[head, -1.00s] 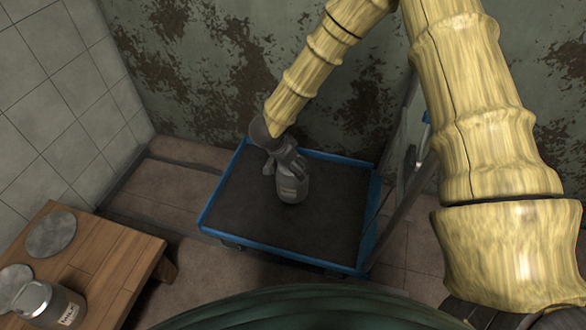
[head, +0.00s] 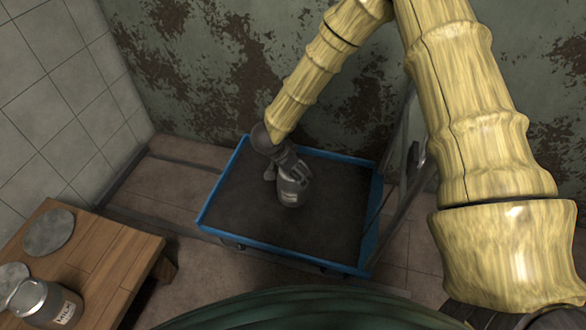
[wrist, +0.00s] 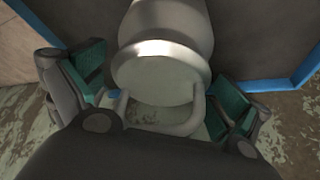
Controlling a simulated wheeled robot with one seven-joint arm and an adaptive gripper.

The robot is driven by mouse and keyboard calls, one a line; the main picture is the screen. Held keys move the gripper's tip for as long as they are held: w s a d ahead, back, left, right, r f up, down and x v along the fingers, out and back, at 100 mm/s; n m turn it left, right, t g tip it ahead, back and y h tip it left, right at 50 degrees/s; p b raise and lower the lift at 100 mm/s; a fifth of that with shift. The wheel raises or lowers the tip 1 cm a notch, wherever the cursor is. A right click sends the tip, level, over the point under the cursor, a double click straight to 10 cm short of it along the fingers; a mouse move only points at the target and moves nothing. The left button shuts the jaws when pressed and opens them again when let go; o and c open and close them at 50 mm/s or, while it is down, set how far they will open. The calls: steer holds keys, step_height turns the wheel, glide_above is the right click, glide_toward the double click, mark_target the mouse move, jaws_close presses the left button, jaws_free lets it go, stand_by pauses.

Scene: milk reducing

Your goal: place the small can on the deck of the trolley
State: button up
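A small grey metal milk can (head: 288,198) with a pale label is on the dark deck of the blue-edged trolley (head: 235,210), near its middle. It appears to rest on the deck, though its base contact is hard to make out. My gripper (head: 289,176) is at the can's upper part. In the wrist view, the can's lid (wrist: 160,75) and loop handle lie between the green-padded fingers of my gripper (wrist: 160,88). The fingers are spread, one on each side, with narrow gaps to the can. Part of the can is hidden by my gripper in the head view.
A wooden table (head: 95,255) stands at the lower left with another labelled milk can (head: 48,305) and round grey discs (head: 48,232). The trolley's metal handle (head: 405,190) rises at its right side. Walls stand behind and left. Much of the deck is bare.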

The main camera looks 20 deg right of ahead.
steer(key=p+v, duration=0.4)
steer(key=v, duration=0.8)
steer(key=shift+s+r, duration=0.1)
stand_by(0.4)
